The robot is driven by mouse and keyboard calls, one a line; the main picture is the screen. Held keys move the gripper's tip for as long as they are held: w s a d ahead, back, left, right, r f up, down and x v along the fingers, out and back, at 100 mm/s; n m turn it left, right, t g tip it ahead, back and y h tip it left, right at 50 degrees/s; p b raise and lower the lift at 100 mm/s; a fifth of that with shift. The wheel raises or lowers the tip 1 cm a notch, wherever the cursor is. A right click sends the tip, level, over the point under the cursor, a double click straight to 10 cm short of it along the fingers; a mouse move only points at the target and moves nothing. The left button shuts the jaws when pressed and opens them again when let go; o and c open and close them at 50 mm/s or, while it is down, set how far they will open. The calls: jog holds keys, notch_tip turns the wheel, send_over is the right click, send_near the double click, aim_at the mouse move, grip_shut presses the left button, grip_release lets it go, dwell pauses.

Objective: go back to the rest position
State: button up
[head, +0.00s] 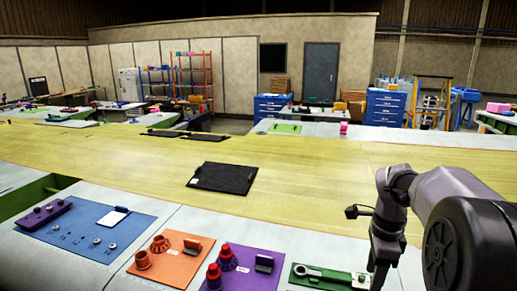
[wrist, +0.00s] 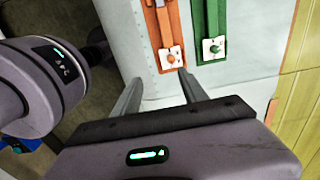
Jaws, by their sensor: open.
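My gripper (wrist: 160,92) is open in the wrist view, with its two fingers apart and nothing between them. It is over the pale edge surface, just short of an orange strip (wrist: 168,45) and a green strip (wrist: 211,40), each with a small white tag and a round knob. In the head view my arm stands at the right and reaches down beside the green mat (head: 303,281); my fingertips are hard to make out there.
The long yellow wing surface (head: 320,165) carries a black panel (head: 222,178). Along the near edge lie a blue mat (head: 75,238) with a purple block (head: 45,213), an orange mat (head: 182,266) and a purple mat (head: 262,280) with red parts. The wing between panel and arm is clear.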

jog(key=s+a+f+n+t+b, duration=0.3)
jog(key=s+a+n+t+b, duration=0.1)
jog(key=s+a+n+b, duration=0.65)
jog(key=s+a+f+n+t+y+b, duration=0.1)
jog(key=s+a+f+n+b, duration=0.5)
jog(key=s, duration=0.6)
notch_tip(320, 180, down, 2)
jog(key=shift+s+a+f+t+y+b, duration=0.2)
jog(key=shift+a+t+y+b, duration=0.25)
jog(key=shift+a+b, duration=0.3)
